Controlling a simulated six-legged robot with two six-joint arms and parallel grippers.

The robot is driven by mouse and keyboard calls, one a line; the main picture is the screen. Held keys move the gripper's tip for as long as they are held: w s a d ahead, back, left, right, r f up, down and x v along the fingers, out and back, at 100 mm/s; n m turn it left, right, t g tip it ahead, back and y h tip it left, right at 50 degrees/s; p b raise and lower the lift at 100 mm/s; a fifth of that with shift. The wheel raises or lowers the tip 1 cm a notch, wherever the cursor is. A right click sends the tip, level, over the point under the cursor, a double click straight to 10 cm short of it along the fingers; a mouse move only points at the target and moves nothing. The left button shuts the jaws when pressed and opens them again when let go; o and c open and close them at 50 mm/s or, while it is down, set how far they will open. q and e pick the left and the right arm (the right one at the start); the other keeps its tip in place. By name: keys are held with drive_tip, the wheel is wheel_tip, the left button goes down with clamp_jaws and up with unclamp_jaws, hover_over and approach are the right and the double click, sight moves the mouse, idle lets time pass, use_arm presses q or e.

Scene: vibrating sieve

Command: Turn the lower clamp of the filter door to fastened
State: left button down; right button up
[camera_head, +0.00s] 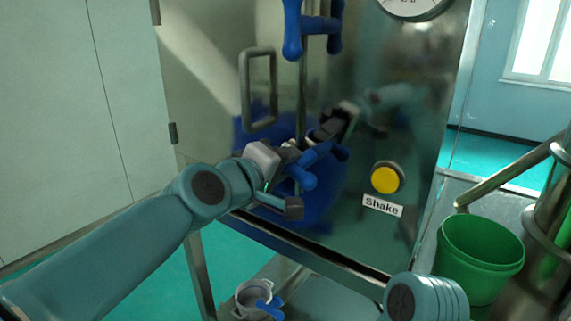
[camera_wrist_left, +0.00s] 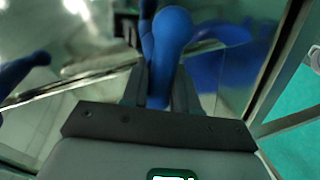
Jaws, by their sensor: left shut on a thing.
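The filter door is a shiny metal panel with a rectangular handle (camera_head: 259,90). The upper clamp (camera_head: 313,28) is blue and sits near the top of the door edge. The lower clamp (camera_head: 307,178) is blue and sits low on the same edge, partly hidden by my left gripper (camera_head: 288,180). In the left wrist view, the clamp's blue rounded arm (camera_wrist_left: 174,38) lies between the two fingers of the gripper (camera_wrist_left: 160,85), which is shut on it. My right gripper is not in view; only a part of what looks like my right arm shows at the bottom right.
A yellow button (camera_head: 387,178) with a "Shake" label (camera_head: 382,206) is right of the lower clamp. A gauge (camera_head: 414,4) is above. A green bucket (camera_head: 480,258) stands at the right. A metal pot (camera_head: 250,299) with a blue clamp is below. Reflections show on the panel.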

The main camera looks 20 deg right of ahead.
use_arm(q)
drive_tip(key=shift+w+f+n+g+h, duration=0.1)
drive_tip(key=shift+f+n+g+h, duration=0.1)
drive_tip(key=shift+n, duration=0.7)
drive_tip(key=shift+f+n+g+h, duration=0.1)
drive_tip(key=shift+n+g, duration=0.1)
drive_tip(key=shift+n, duration=0.7)
drive_tip(key=c, duration=1)
unclamp_jaws()
drive_tip(key=shift+a, duration=0.1)
drive_tip(key=shift+s+a, duration=0.25)
drive_tip(key=b+v, duration=0.2)
drive_tip(key=v, duration=1.3)
drive_tip(key=shift+a, duration=0.25)
